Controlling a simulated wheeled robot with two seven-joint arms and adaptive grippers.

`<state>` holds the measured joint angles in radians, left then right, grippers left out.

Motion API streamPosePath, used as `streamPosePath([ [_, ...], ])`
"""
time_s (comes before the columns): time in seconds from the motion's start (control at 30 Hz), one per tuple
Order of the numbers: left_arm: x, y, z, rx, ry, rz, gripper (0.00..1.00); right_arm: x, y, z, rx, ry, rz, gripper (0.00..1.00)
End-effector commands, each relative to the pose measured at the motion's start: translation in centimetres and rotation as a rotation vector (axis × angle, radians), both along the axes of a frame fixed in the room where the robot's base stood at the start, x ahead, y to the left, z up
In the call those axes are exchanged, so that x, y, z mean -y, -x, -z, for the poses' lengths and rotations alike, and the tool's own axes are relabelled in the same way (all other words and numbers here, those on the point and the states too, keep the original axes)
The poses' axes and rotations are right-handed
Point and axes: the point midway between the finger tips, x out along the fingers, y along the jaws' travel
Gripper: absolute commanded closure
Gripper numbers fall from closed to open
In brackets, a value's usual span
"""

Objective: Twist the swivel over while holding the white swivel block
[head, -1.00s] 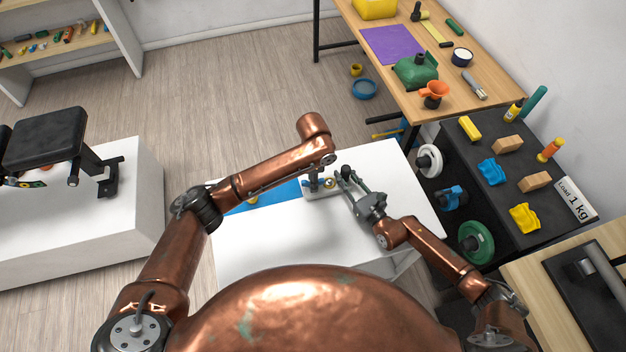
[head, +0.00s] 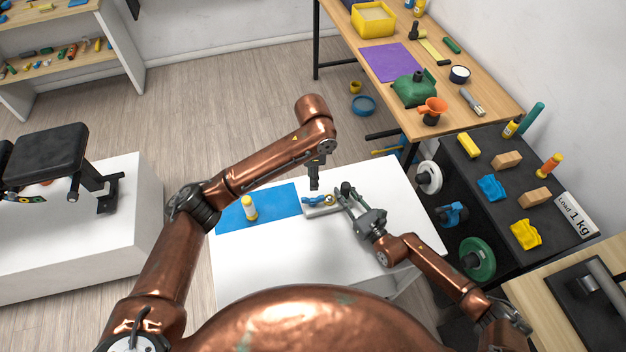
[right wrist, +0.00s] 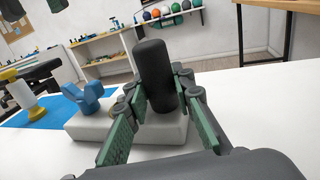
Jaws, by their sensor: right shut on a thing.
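The white swivel block (head: 322,211) lies on the white table near the blue mat's right edge. Its blue swivel (head: 313,201) rests on the left part of the block; the swivel also shows in the right wrist view (right wrist: 89,98). A black upright post (right wrist: 154,72) rises from the block's near end. My right gripper (head: 346,194) is shut around the post end of the block, with green pads on both sides in the right wrist view. My left gripper (head: 314,187) points down just above and behind the swivel, seemingly clear of it. Its finger gap is too small to judge.
A blue mat (head: 280,200) holds a white and yellow bottle (head: 249,208) left of the block. The table (head: 300,255) in front is clear. A black rack (head: 460,165) with weights stands close at right. A wooden bench (head: 455,100) is behind.

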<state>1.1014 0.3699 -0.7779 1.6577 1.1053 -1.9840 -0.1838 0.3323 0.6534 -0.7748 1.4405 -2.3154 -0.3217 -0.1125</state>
Motion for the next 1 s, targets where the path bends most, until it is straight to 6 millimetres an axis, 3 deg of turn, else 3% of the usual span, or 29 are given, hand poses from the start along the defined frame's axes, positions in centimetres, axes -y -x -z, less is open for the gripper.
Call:
streamPosePath([
  [0.23, 0.0, 0.0, 0.0, 0.0, 0.0, 0.0, 0.71, 0.0, 0.0, 0.1, -0.002, 0.001, 0.0, 1.0],
  [0.27, 0.0, 0.0, 0.0, 0.0, 0.0, 0.0, 0.71, 0.0, 0.0, 0.1, -0.002, 0.001, 0.0, 0.76],
  [0.53, 0.0, 0.0, 0.1, 0.0, 0.0, 0.0, 0.71, 0.0, 0.0, 0.0, -0.001, 0.001, 0.0, 0.58],
  [0.83, 0.0, 0.0, 0.1, 0.0, 0.0, 0.0, 0.71, 0.1, 0.1, 0.0, -0.001, 0.001, 0.0, 0.57],
  [1.0, 0.0, 0.0, 0.1, 0.0, 0.0, 0.0, 0.71, 1.1, 1.6, 0.1, -0.002, 0.002, 0.0, 0.57],
])
